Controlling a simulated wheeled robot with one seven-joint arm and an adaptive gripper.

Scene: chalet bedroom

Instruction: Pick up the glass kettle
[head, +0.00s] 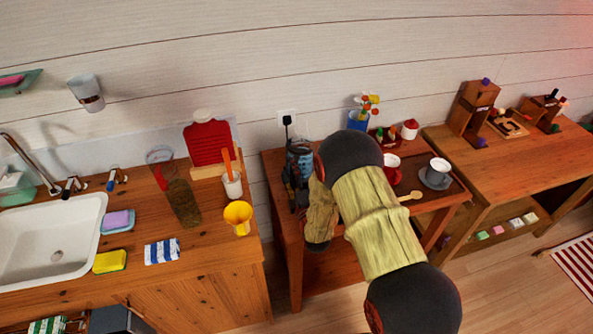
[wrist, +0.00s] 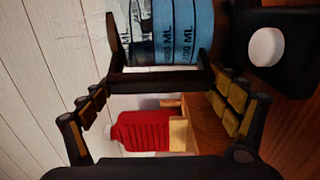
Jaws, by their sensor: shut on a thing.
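The glass kettle (head: 300,152) shows blue with black trim at the left back of the small wooden table. It also shows at the top of the wrist view (wrist: 182,30), with dark ML marks on its side and black parts at the right. My gripper (wrist: 160,82) is shut on the kettle, its dark fingers with yellow pads reaching up to it from both sides. In the head view my arm and wrist hide much of the gripper and the kettle's lower part. I cannot tell whether the kettle touches the table.
A wall socket with a black plug (head: 287,121) is behind the kettle.

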